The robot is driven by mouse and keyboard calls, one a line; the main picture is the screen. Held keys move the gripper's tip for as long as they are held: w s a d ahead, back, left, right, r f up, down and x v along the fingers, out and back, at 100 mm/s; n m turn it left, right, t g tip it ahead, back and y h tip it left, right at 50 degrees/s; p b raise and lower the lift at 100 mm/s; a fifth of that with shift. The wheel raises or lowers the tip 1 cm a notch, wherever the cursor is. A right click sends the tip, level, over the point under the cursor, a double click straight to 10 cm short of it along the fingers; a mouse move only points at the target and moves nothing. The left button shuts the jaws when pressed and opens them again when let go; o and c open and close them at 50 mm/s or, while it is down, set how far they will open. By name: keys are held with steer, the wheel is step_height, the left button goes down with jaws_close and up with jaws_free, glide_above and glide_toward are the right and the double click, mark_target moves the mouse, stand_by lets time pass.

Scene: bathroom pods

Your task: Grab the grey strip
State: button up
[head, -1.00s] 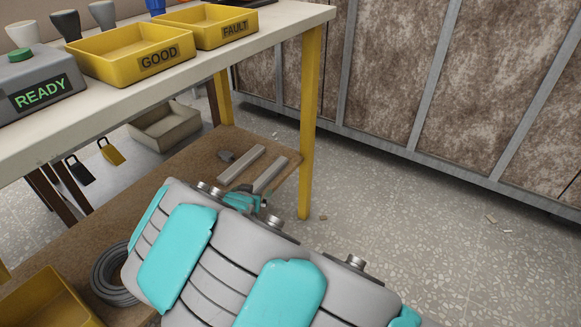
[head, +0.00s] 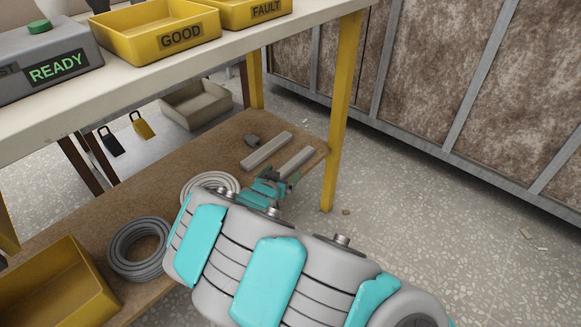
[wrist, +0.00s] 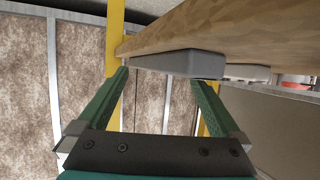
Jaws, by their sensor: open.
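Two grey strips lie side by side on the brown lower shelf (head: 225,150) in the head view, a farther one (head: 266,151) and a nearer one (head: 296,162) by the shelf's right end. My gripper (head: 283,178) is at the near end of the nearer strip, partly hidden by my arm. In the wrist view my two green fingers (wrist: 158,76) are wide apart and empty. One grey strip (wrist: 178,62) lies across and just beyond the fingertips, against the board. I cannot tell whether they touch. The other strip (wrist: 248,72) is farther right.
A yellow table leg (head: 342,115) stands close to the strips' right. A pale coil (head: 210,186) and a grey coil (head: 140,248) lie left of my arm, with a yellow bin (head: 45,285). The tabletop (head: 120,85) overhangs the shelf.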

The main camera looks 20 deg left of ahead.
mark_target(287, 169)
steer(key=shift+x, duration=1.85)
steer(key=shift+d, duration=0.15)
jaws_close()
